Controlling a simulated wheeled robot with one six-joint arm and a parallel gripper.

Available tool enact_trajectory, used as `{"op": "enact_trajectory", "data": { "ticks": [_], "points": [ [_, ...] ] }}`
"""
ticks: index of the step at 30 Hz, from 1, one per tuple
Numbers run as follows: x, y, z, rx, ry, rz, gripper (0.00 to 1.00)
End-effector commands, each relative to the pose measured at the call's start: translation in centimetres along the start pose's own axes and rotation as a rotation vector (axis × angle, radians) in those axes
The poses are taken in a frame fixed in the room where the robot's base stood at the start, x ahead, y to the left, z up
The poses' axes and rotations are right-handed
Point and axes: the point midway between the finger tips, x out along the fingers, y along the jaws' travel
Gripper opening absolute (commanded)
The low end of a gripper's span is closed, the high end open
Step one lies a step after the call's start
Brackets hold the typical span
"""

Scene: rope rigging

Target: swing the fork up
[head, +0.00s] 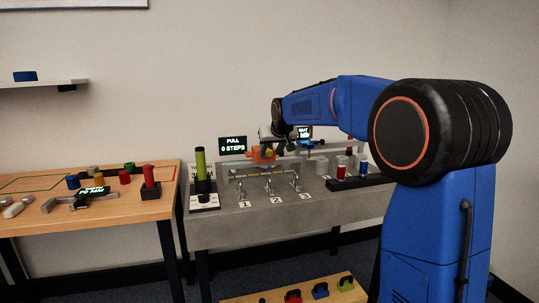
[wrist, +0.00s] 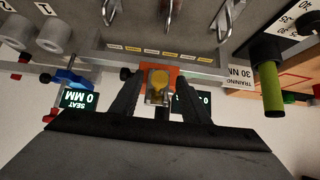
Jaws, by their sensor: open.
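An orange block with a yellow round part (wrist: 157,78) shows in the wrist view, which looks upside down; I take it to be the fork's fitting, but cannot make out the prongs. In the head view the orange piece (head: 262,154) sits at the back of the grey bench (head: 230,232). My gripper (wrist: 157,88) is open, with one dark finger on each side of the orange piece. I cannot tell whether either finger touches it. In the head view my gripper (head: 276,143) is small and partly merged with the fixture behind.
Several metal hooks (head: 268,186) stand along the bench front. A green-topped post (head: 200,164) stands at left, beside the PULL display (head: 233,144). A blue-handled part (wrist: 68,76) is near the SEAT display (wrist: 78,99). A wooden table (head: 110,211) with loose parts is farther left.

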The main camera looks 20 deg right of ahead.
Motion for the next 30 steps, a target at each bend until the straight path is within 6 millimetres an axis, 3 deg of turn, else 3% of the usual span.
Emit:
{"op": "enact_trajectory", "data": {
  "ticks": [12,18,24,30],
  "points": [
    [-8.6,0.0,-0.1,0.000,0.004,0.000,0.42],
    [-11.8,0.0,-0.1,0.000,0.004,0.000,0.42],
    [-13.5,0.0,-0.1,0.000,0.003,0.000,0.42],
    [-13.8,0.0,-0.1,0.000,0.002,0.000,0.42]
  ]
}}
